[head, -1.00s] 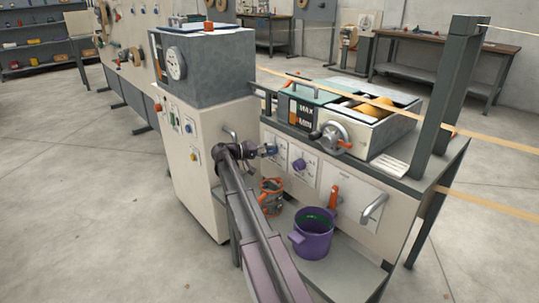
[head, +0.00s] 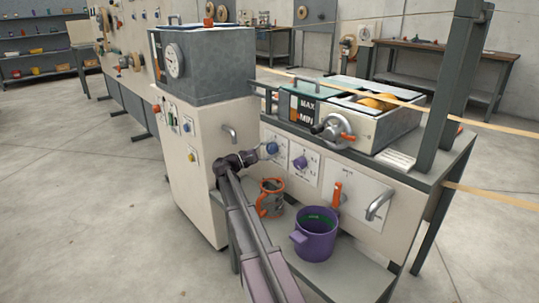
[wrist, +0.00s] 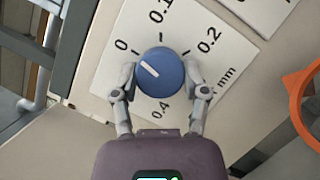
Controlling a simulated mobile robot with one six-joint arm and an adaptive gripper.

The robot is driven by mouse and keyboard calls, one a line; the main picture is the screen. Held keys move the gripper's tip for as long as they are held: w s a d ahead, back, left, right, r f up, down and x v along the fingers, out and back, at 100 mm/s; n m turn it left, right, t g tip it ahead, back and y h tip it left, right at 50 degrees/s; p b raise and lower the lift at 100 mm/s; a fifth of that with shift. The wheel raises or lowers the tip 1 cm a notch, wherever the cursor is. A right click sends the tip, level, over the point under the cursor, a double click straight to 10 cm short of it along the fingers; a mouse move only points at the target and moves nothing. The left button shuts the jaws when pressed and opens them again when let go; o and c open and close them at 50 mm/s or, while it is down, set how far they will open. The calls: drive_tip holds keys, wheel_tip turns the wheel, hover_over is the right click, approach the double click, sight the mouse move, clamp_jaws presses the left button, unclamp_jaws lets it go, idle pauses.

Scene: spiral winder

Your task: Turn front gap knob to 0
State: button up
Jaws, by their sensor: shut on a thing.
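The blue front gap knob (wrist: 160,72) sits on a white dial plate (wrist: 203,78) marked 0, 0.1, 0.2, 0.4 and mm. Its white pointer line points up and left, roughly toward the 0 mark. My gripper (wrist: 160,79) is shut on the knob, one finger on its left side and one on its right. In the head view, the blue knob (head: 272,148) shows on the bench's front panel, with my gripper (head: 264,152) reaching it from the left. The finger contact is too small to tell there.
A purple knob (head: 299,162) is just right of the blue one. An orange lever (head: 337,194) and a grey handle (head: 378,205) stick out farther right. An orange-rimmed container (head: 270,198) and a purple pot (head: 315,235) stand on the shelf below.

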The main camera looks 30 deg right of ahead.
drive_tip(key=shift+n+t+h+b, duration=0.4)
drive_tip(key=shift+n+h+b, duration=0.1)
drive_tip(key=shift+n, duration=0.9)
drive_tip(key=o, duration=1.1)
drive_tip(key=shift+o, duration=0.2)
